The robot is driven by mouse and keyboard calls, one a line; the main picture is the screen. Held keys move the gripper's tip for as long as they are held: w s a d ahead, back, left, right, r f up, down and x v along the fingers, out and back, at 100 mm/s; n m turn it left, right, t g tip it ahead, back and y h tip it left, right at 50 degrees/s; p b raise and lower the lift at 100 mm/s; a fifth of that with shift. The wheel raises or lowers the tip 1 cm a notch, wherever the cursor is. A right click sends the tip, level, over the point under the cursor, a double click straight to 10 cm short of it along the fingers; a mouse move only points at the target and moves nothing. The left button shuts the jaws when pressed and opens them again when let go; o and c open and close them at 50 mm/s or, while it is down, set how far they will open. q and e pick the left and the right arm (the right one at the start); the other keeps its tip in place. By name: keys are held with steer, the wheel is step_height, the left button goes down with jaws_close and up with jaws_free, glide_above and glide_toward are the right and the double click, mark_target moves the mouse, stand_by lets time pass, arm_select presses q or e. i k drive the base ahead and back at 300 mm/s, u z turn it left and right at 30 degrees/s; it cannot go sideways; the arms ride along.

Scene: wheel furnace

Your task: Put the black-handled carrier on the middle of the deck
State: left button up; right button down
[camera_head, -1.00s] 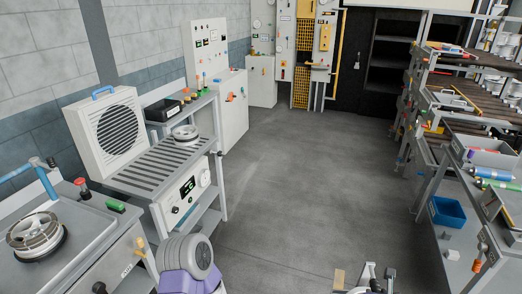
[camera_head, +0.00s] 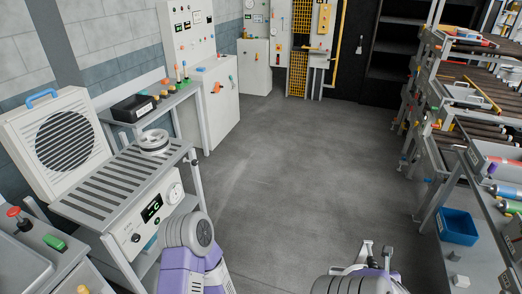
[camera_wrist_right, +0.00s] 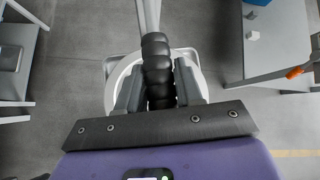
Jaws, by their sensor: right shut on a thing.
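The deck (camera_head: 99,194) is a grey slatted top at the left in the head view. A silver wheel-like piece (camera_head: 154,142) rests near its far right corner, and its middle slats are bare. In the right wrist view my right gripper (camera_wrist_right: 158,88) is shut on the ribbed black handle of the carrier (camera_wrist_right: 156,50). A pale bar rises from the handle, and a pale round part (camera_wrist_right: 113,98) shows below it, partly hidden by the fingers. In the head view my right arm shows at the bottom, right of centre. My left gripper is out of view; only its arm shows.
A boxed fan (camera_head: 66,142) stands behind the deck's left side. A black bin (camera_head: 134,107) sits on a shelf behind the deck. A workbench with a blue bin (camera_head: 458,227) and racks stands at right. The floor between is clear.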

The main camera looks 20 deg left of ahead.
mark_target(112, 184)
steer(key=i, duration=1.5)
steer(key=u, duration=3.4)
